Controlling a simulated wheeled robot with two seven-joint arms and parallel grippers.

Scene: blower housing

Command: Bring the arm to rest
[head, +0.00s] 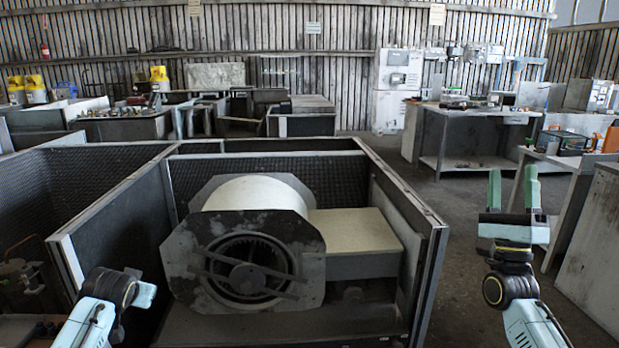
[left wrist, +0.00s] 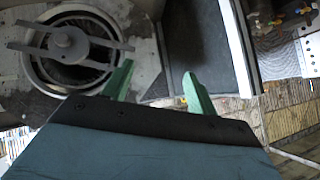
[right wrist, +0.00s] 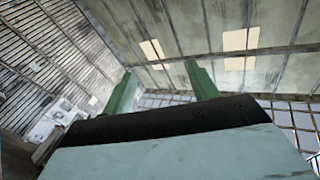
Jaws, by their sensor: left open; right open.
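My right gripper (head: 513,190) stands upright at the right of the head view, with its two green fingers apart and nothing between them. In the right wrist view its fingers (right wrist: 160,88) point up toward the roof and wall, clear of everything. My left arm (head: 105,300) shows at the lower left of the head view, in front of the housing; its fingers cannot be made out there. In the left wrist view the left gripper (left wrist: 157,85) is open and empty, with the blower's round inlet beyond it at the upper left.
The blower housing (head: 245,255) sits inside a dark-walled enclosure (head: 428,225) in front of me. Workbenches (head: 480,114) stand at the back right, and another bench (head: 600,235) is close beyond my right gripper. Open floor (head: 462,200) lies between the enclosure and that bench.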

